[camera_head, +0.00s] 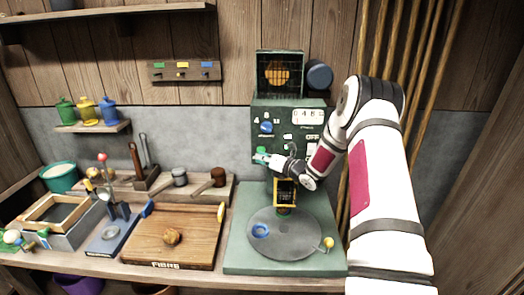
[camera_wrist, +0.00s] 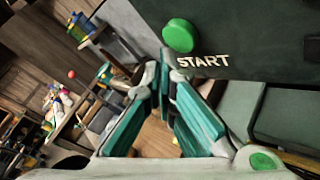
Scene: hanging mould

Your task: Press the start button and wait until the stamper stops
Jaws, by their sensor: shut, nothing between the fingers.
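The dark green stamper machine (camera_head: 262,112) stands at the back of the bench, with a dial, a number display (camera_head: 308,117) and a sign reading OFF (camera_head: 312,137). Its black and yellow stamp head (camera_head: 285,191) is above a round grey plate (camera_head: 282,244). My gripper (camera_head: 262,158) is shut and empty in front of the machine's panel. In the wrist view the green start button (camera_wrist: 180,36) sits above the word START, just beyond and slightly right of my fingertips (camera_wrist: 166,62). I cannot tell whether they touch it. In the head view the button is not clearly visible.
A wooden tray (camera_head: 172,250) with a brown ball lies left of the machine. Tools, pots and a framed box crowd the bench further left.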

